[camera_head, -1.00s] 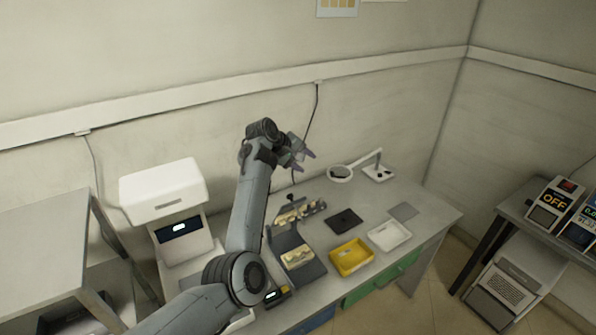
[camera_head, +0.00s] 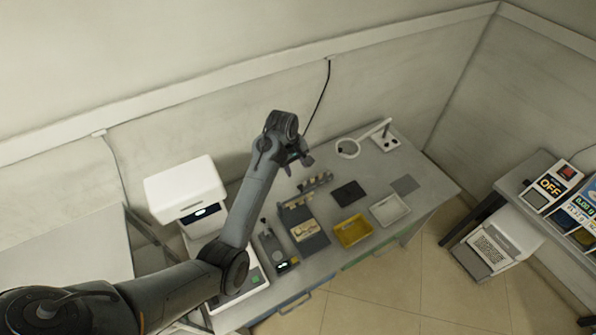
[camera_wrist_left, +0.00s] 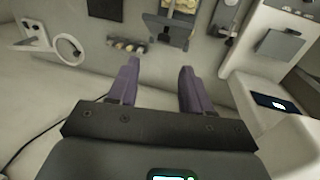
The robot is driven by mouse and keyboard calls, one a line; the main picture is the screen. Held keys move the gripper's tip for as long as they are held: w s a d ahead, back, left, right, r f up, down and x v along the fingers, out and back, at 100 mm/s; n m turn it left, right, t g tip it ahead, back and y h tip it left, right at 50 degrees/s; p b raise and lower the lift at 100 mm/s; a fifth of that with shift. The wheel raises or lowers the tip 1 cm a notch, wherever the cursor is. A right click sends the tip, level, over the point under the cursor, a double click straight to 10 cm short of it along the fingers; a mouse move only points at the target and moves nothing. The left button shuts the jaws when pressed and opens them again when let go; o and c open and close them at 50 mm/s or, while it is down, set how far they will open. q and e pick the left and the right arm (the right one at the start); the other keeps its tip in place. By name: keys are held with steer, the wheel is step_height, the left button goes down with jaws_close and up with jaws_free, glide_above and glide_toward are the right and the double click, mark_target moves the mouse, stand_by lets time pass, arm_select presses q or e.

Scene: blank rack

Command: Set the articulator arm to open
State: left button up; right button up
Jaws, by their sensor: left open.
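The articulator (camera_head: 312,243) stands on the grey workbench in the head view, with a dark flat base and a pale yellowish cast on it. Its upper part is seen small, and I cannot tell its exact angle. In the left wrist view the articulator (camera_wrist_left: 168,28) shows at the top, cut by the frame edge. My left gripper (camera_head: 298,160) is in the air above the back of the bench, behind the articulator and apart from it. In the left wrist view its two purple fingers (camera_wrist_left: 160,82) are spread with nothing between them. My right gripper is not in view.
A small rack (camera_head: 316,184) with several pieces lies behind the articulator. A yellow tray (camera_head: 367,241), a white tray (camera_head: 403,219), a dark pad (camera_head: 349,194) and a ring magnifier (camera_head: 348,149) are to the right. A white machine (camera_head: 183,187) stands left.

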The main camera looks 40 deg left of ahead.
arm_select(q)
steer(key=f, duration=0.3)
steer(key=f+p, duration=0.1)
steer(key=f, duration=0.3)
steer(key=w+f, duration=0.1)
steer(key=f, duration=0.3)
steer(key=shift+w+d+p, duration=0.1)
steer(key=shift+d+p, duration=0.2)
steer(key=shift+r, duration=0.1)
jaws_close()
